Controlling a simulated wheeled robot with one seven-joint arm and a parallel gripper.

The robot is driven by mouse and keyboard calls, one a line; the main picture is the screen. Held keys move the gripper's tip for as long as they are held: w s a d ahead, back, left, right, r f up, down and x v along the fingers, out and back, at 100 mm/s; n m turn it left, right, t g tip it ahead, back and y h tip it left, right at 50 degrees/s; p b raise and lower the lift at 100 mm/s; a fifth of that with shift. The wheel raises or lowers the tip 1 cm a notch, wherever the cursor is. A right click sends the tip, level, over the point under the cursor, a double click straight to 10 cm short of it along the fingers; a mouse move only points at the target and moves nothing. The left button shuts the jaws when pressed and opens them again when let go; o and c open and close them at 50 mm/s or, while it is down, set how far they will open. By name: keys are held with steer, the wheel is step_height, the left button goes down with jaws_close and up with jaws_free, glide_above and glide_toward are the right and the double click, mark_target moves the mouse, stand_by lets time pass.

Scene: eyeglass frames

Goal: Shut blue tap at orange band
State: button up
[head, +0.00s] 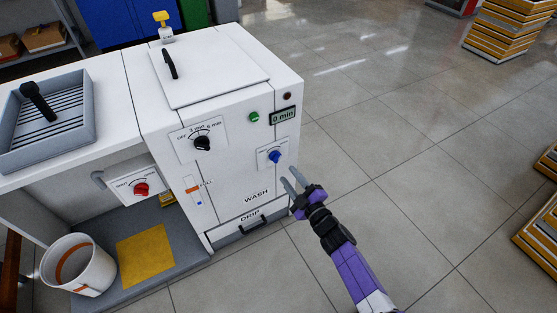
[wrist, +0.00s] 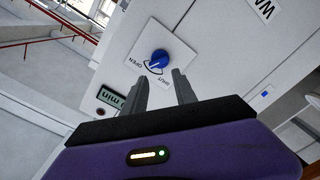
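The blue tap (head: 275,157) is a round knob on a white plate on the white machine's front. My gripper (head: 290,176) is open and empty, just right of and below the tap in the head view. In the wrist view my gripper (wrist: 160,82) has its fingers apart, the tap beyond their tips, not touching. A narrow upright gauge marked FULL has an orange band (head: 191,184); a small blue patch shows below the band.
A black timer dial (head: 203,143), a green button (head: 254,117) and a "0 min" display (head: 283,115) are on the same front. A red knob (head: 141,189) is at left. A white bucket (head: 85,267) with an orange stripe stands below.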

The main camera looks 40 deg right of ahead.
mark_target(278, 161)
steer(key=w+m, duration=0.2)
steer(key=m, duration=0.3)
steer(key=w+d+m+b, duration=0.1)
steer(key=w+m, duration=0.1)
steer(key=m, duration=0.3)
steer(key=w+d+m, duration=0.1)
steer(key=w+m, duration=0.2)
steer(key=m, duration=0.2)
steer(key=shift+d+f+m, duration=0.2)
steer(key=shift+f+m, duration=0.2)
jaws_close()
